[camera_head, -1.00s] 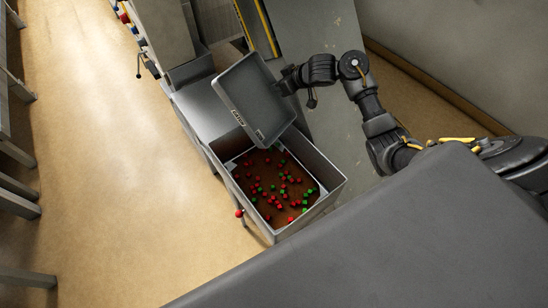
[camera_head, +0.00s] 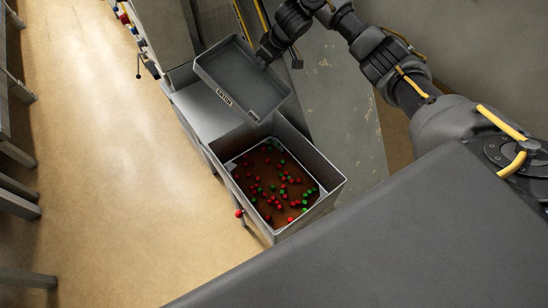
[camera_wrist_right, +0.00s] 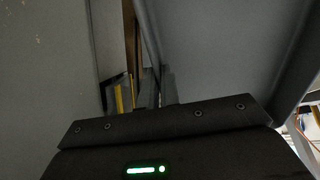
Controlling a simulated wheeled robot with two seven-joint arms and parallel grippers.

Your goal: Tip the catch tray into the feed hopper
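The grey catch tray (camera_head: 232,75), with a light label on its near wall, is up at the back corner of the feed hopper, over the grey metal surface. Its inside faces me and looks empty. My right gripper (camera_head: 265,56) is at the tray's upper right edge and appears shut on it; the fingertips are hidden. In the right wrist view the tray (camera_wrist_right: 230,45) fills the upper right, beyond the dark gripper body. The open feed hopper (camera_head: 326,172) holds several small red and green cubes on a brown bed. My left gripper is out of view.
A grey metal surface (camera_head: 200,112) adjoins the hopper at the back left. A red-knobbed lever (camera_head: 239,213) sticks out of the hopper's left side. Open floor (camera_head: 100,180) lies to the left. A large dark grey surface fills the lower right.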

